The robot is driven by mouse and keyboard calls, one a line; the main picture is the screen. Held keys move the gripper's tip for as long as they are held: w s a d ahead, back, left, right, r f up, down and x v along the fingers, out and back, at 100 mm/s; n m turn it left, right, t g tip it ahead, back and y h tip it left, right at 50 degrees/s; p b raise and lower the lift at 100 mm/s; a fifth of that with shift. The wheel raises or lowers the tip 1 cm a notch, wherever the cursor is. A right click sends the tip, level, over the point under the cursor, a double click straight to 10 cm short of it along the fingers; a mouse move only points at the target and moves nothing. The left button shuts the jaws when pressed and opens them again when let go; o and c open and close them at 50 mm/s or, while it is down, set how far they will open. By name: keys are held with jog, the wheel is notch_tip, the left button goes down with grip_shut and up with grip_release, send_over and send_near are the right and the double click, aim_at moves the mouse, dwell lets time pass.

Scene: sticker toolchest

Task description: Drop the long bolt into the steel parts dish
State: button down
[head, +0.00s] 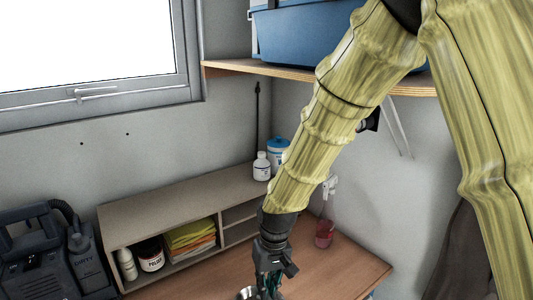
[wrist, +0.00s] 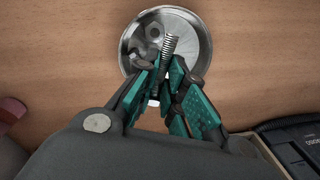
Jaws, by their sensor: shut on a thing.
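The long bolt (wrist: 169,45) is a threaded silver rod. In the wrist view my gripper (wrist: 165,77) with green finger pads is shut on its lower part, and the threaded end points away from the fingers. The round steel parts dish (wrist: 201,34) lies behind and below the bolt, so the bolt overlaps the dish's inside in this view. How high the bolt is above the dish I cannot tell. In the head view my gripper (head: 268,284) is at the bottom edge, beside the partly hidden dish (head: 245,292); the bolt cannot be made out there.
Small metal parts (wrist: 152,34) lie in the dish. A wooden bench (head: 335,264) has free room to the right. A grey shelf unit (head: 180,205) with jars and coloured cloths stands behind. A dark case (wrist: 292,140) is at lower right in the wrist view.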

jog(key=shift+f, duration=1.1)
jog(key=c, duration=1.4)
grip_release()
jog(key=r, duration=0.8)
jog(key=d+r, duration=0.1)
jog(key=r, duration=0.3)
jog(key=shift+w+d, duration=0.1)
jog(key=shift+w, duration=0.1)
